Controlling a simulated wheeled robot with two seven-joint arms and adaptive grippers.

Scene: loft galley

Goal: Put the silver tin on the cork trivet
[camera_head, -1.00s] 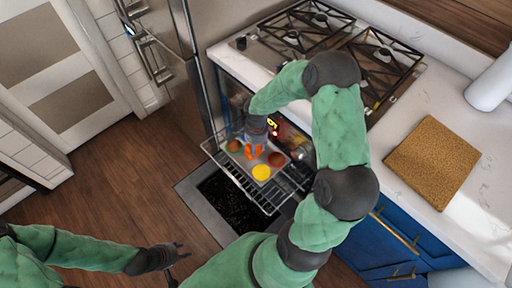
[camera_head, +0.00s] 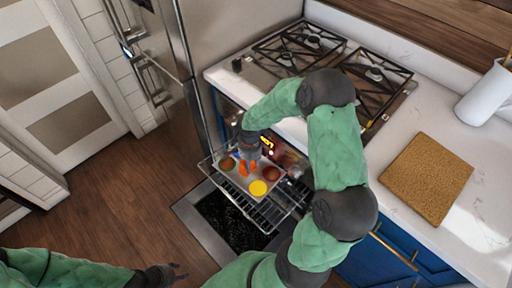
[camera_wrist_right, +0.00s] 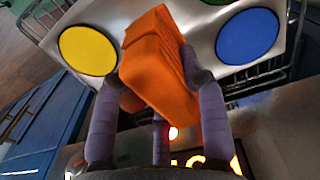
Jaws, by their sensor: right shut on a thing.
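The silver tin (camera_head: 240,181) is a shallow metal tray with coloured round spots, lying on the pulled-out oven rack (camera_head: 268,214). It also shows in the right wrist view (camera_wrist_right: 204,22), with yellow and blue discs. My right gripper (camera_head: 249,163) reaches down over the tin. In the right wrist view it (camera_wrist_right: 155,75) is shut on an orange block (camera_wrist_right: 158,50) at the tin; whether the block is fixed to the tin I cannot tell. The cork trivet (camera_head: 427,178), a flat brown square, lies bare on the counter at right. My left gripper (camera_head: 177,273) is empty, low at left, its fingers apart.
The open oven door (camera_head: 235,222) lies below the rack. A white cylinder (camera_head: 485,95) stands on the white counter (camera_head: 480,225) behind the trivet. Blue cabinets (camera_head: 385,258) are below; wood floor is clear at left.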

